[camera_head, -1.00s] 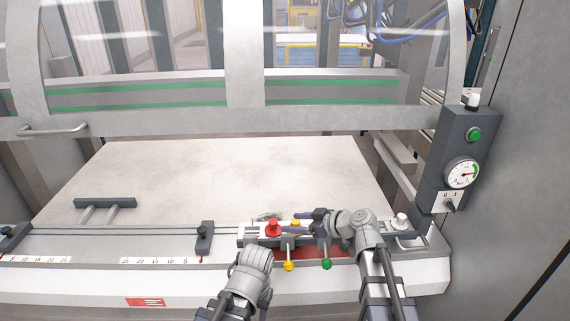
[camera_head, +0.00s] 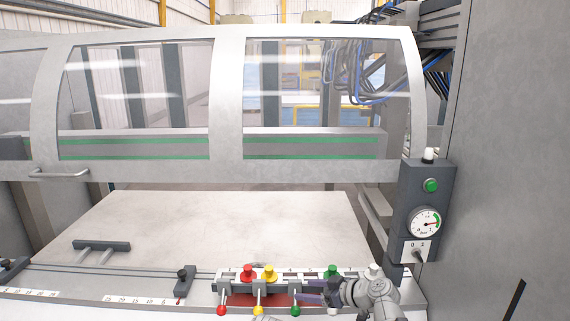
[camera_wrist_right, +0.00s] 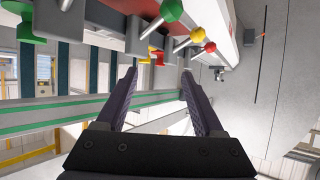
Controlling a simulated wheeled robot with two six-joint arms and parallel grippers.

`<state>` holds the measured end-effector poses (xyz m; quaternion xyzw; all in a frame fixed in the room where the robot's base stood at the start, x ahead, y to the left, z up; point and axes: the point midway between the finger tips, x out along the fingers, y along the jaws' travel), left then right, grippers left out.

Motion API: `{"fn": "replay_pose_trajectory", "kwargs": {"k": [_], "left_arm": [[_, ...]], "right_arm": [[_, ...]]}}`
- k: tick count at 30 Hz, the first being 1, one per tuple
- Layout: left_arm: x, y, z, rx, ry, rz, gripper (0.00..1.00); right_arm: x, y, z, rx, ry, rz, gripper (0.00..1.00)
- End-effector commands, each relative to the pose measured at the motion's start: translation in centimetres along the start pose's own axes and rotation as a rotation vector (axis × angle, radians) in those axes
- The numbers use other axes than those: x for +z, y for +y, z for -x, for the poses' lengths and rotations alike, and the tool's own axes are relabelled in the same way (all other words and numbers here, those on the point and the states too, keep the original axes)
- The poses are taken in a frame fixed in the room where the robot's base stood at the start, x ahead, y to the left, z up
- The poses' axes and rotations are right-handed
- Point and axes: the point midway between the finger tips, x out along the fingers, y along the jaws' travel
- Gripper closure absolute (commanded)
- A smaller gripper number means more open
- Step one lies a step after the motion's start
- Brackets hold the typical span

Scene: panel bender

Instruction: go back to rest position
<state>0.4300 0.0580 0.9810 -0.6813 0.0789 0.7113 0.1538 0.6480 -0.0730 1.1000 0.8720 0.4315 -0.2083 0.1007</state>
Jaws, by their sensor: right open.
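My right gripper (camera_head: 310,291) is open and empty, at the front edge of the machine just in front of the green knob (camera_head: 332,271). In the right wrist view its two dark fingers (camera_wrist_right: 158,75) stand apart with nothing between them. My left gripper is out of view. The control strip holds a red knob (camera_head: 248,272) and a yellow knob (camera_head: 269,272). In front of them are levers with a red ball (camera_head: 221,311), a yellow ball (camera_head: 258,311) and a green ball (camera_head: 295,310).
A pale flat sheet (camera_head: 220,225) lies on the machine bed. A clear guard with a grey frame (camera_head: 228,100) stands above it. A dark control box (camera_head: 427,190) with a gauge and switch is at the right, beside a grey wall (camera_head: 510,150).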

Motion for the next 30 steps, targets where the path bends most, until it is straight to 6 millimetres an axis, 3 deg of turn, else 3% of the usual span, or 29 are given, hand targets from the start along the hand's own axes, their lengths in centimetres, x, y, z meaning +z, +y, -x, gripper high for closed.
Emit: {"fn": "replay_pose_trajectory", "kwargs": {"k": [11,20,25,30], "left_arm": [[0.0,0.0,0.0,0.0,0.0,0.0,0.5],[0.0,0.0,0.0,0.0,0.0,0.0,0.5],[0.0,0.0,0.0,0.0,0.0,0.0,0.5],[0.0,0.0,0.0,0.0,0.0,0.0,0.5]], "right_arm": [[2.5,-4.7,-1.7,-0.074,-0.163,-0.075,0.3],[7.3,-10.8,-2.0,-0.11,-0.466,-0.208,0.3],[11.4,-14.9,-0.4,-0.037,-0.747,-0.317,0.3],[14.9,-17.5,2.9,0.177,-1.02,-0.422,0.3]]}}
